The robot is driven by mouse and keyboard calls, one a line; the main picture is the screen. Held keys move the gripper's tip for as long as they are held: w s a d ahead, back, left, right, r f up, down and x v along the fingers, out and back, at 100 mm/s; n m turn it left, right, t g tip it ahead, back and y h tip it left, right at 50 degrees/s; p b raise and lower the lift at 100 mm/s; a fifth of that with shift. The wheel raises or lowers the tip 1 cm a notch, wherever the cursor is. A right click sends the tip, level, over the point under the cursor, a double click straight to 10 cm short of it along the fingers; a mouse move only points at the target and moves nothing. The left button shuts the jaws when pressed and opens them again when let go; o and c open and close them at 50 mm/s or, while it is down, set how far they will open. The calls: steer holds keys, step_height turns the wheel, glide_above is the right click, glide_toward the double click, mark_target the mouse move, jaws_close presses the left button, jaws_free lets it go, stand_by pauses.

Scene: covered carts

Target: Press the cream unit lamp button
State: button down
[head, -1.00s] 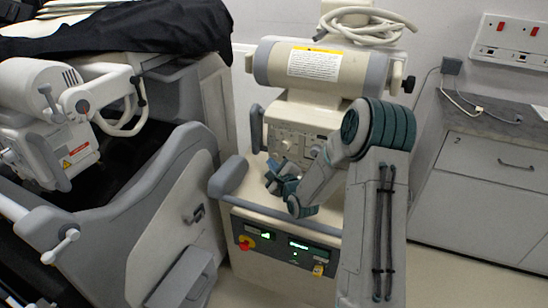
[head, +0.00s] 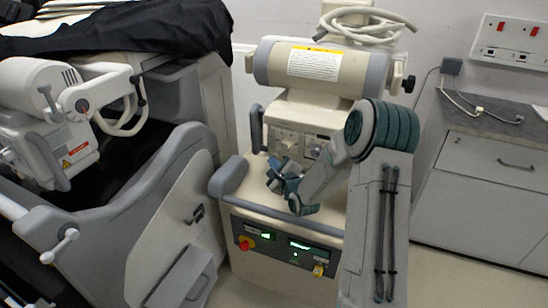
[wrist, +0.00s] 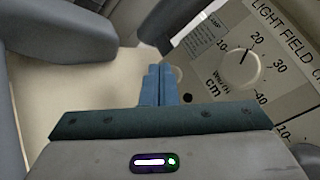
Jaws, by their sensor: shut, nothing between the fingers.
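The cream unit (head: 310,115) stands in the middle of the head view, with a control panel (head: 285,140) on its front. In the wrist view the panel (wrist: 290,75) is at the upper right, with a "LIGHT FIELD" dial (wrist: 241,66) and a small label that may read "LAMP" (wrist: 217,20). A small round grey part (wrist: 178,73) shows beside my fingertips; I cannot tell whether it is the lamp button. My gripper (wrist: 158,72) is shut and empty, close to the panel's left edge. It also shows in the head view (head: 273,175). Contact cannot be told.
A grey handle (head: 230,177) curves along the cream unit's front left, near my gripper. Below it are lit displays and a red knob (head: 246,243). A grey and white machine (head: 90,200) stands at the left, partly under black cloth (head: 150,30). Drawers (head: 490,190) stand right.

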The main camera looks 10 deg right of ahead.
steer(key=shift+w+d, duration=0.25)
steer(key=shift+w, duration=0.1)
stand_by(0.5)
steer(key=shift+s, duration=0.1)
steer(key=shift+s+a+b, duration=0.3)
steer(key=shift+s+a, duration=0.2)
steer(key=shift+s, duration=0.1)
steer(key=shift+s, duration=0.1)
steer(key=shift+s+a+b, duration=0.2)
steer(key=shift+s+a, duration=0.55)
steer(key=shift+s, duration=0.25)
steer(key=shift+s+a+b, duration=0.2)
steer(key=shift+s+a, duration=0.55)
steer(key=shift+s, duration=0.2)
